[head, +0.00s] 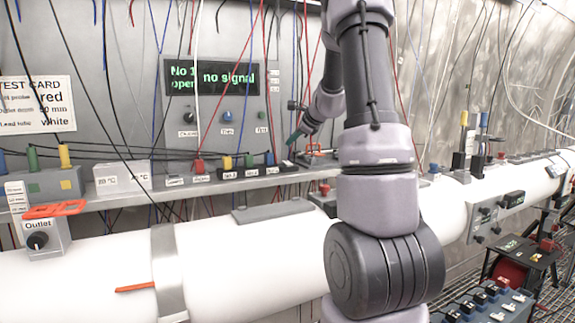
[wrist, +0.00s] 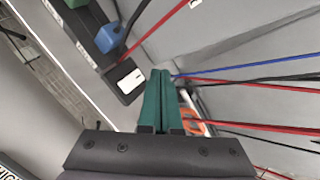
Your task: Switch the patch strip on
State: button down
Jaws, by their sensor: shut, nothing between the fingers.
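The patch strip is a dark strip with coloured plugs (head: 228,173) on the shelf in the head view. It also shows in the wrist view, where its dark end (wrist: 125,92) carries a small white rectangle, which may be a switch or a label; I cannot tell its position. My gripper (head: 294,137) has green fingers, shut and empty, pointing down at the right end of the strip. In the wrist view the closed fingertips (wrist: 160,74) are just right of the white rectangle. Whether they touch the strip is unclear.
A blue plug (wrist: 108,38) stands in the strip near the fingers. Red, blue and black wires hang around my arm and cross beside the fingers. An orange-handled item (head: 318,153) lies right of the strip. A panel with a green-lettered display (head: 212,78) stands behind.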

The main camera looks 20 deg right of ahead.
aim_at(291, 164)
jog(key=shift+w+f, duration=0.2)
jog(key=shift+f, duration=1.1)
jog(key=shift+w+f, duration=0.15)
jog(key=shift+f, duration=1.1)
jog(key=shift+f, duration=0.1)
jog(key=shift+f, duration=0.3)
jog(key=shift+f, duration=0.2)
dwell(0.5)
jog(key=shift+r, duration=0.5)
jog(key=shift+r, duration=0.15)
jog(key=shift+s+r, duration=0.2)
jog(key=shift+r, duration=1)
jog(key=shift+s+r, duration=0.2)
jog(key=shift+r, duration=0.95)
